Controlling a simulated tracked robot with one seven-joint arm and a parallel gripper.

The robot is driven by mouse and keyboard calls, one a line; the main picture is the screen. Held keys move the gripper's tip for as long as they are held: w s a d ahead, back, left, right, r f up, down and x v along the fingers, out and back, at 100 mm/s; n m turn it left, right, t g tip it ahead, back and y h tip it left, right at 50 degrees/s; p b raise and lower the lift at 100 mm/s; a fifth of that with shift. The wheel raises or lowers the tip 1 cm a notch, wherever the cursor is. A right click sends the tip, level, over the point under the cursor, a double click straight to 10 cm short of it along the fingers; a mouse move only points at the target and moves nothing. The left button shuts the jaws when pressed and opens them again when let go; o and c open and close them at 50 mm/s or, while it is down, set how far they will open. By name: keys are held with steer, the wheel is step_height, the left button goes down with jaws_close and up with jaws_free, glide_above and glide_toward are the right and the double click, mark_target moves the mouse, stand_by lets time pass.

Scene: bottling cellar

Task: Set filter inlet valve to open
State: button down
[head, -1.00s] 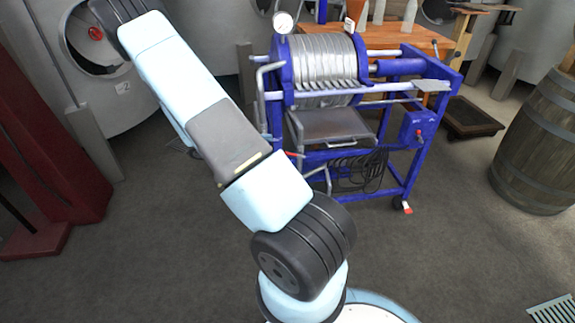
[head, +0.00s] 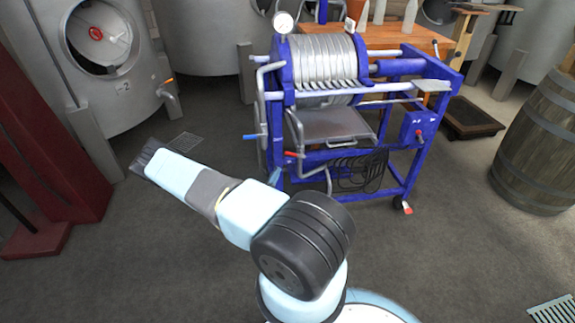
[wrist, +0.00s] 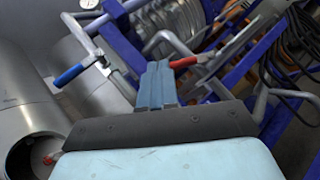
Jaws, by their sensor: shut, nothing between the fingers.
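The plate filter (head: 325,70) is a blue frame with a stack of metal plates. On its left side are two levers: a blue-handled one (head: 252,136) and a red-handled one (head: 293,154). Both handles look roughly level in the head view. No readable label shows which is the inlet valve. In the wrist view, my gripper (wrist: 157,68) is shut and empty, its fingertips beside the left end of the red handle (wrist: 183,62). I cannot tell whether they touch. The blue handle (wrist: 70,75) is further left. In the head view, my arm hides most of the gripper.
A steel tank (head: 115,75) with a round hatch and an orange-handled tap (head: 168,92) stands at the left. A tray (head: 330,123) juts from the filter's front, with dark hoses (head: 358,170) below. A barrel (head: 545,145) stands at right. The floor in front is clear.

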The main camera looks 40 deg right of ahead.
step_height(320, 180, down, 10)
steer(key=s+d+n+t+y, duration=0.1)
steer(key=s+n+t+y, duration=0.2)
steer(key=n+t+y, duration=0.45)
steer(key=w+d+r+n+t+h, duration=0.1)
steer(key=w+d+r+t, duration=0.1)
steer(key=w+d+r, duration=0.3)
steer(key=shift+w+d+r+t, duration=0.35)
steer(key=shift+w+d+r, duration=0.05)
steer(key=shift+d+r, duration=1.2)
steer(key=shift+w+a+r, duration=0.1)
steer(key=shift+a, duration=0.1)
